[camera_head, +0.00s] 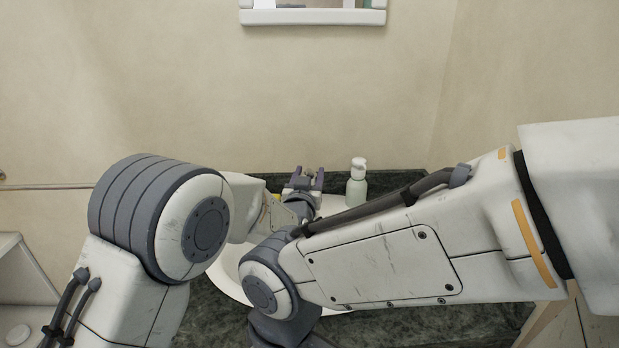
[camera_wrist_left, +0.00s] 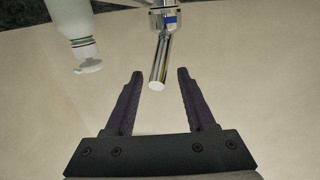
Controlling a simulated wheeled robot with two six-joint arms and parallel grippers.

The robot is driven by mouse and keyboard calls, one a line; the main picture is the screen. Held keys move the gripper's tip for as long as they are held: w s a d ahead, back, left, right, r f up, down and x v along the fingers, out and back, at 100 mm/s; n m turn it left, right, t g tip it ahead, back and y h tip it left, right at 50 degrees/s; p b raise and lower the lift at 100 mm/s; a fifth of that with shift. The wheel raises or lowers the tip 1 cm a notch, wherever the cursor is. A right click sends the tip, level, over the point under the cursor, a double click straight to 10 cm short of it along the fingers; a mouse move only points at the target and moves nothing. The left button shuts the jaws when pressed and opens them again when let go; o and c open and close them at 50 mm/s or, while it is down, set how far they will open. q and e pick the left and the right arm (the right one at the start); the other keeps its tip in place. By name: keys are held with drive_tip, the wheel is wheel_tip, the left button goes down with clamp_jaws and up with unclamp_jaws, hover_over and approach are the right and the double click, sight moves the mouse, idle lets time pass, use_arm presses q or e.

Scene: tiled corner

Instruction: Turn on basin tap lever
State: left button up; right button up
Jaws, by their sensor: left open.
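The chrome tap lever (camera_wrist_left: 160,62) shows in the left wrist view as a slim rod below a tap body with a blue mark (camera_wrist_left: 171,18). My left gripper (camera_wrist_left: 160,74) is open, and the lever's free end appears between its two dark fingertips, with a gap on each side. I cannot tell whether its depth matches the fingertips. In the head view my left gripper (camera_head: 306,177) is over the back of the white basin (camera_head: 231,266), where the fingers and arm links mostly hide the tap. My right gripper is not in view.
A pale green pump bottle (camera_head: 356,190) stands right of my left gripper at the back of the dark marble counter (camera_head: 415,325). It also shows in the left wrist view (camera_wrist_left: 72,22). A wall-mounted frame (camera_head: 312,17) is above. My right arm crosses over the basin.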

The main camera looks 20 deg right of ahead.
use_arm(q)
drive_tip(key=shift+b+v, duration=0.95)
drive_tip(key=shift+v, duration=2.2)
drive_tip(key=s+a+f+g+y+p, duration=0.2)
drive_tip(key=s+a+g, duration=0.6)
drive_tip(key=s+a, duration=0.4)
drive_tip(key=s+a+f+m+g+y+p, duration=0.1)
drive_tip(key=s+a+f+g+y, duration=0.4)
drive_tip(key=s+a, duration=0.7)
drive_tip(key=s+g+p, duration=0.1)
drive_tip(key=s+g, duration=0.1)
drive_tip(key=s, duration=0.8)
drive_tip(key=shift+a+m+g, duration=0.3)
drive_tip(key=shift+a+g, duration=0.05)
drive_tip(key=shift+g, duration=0.05)
drive_tip(key=shift+f, duration=0.1)
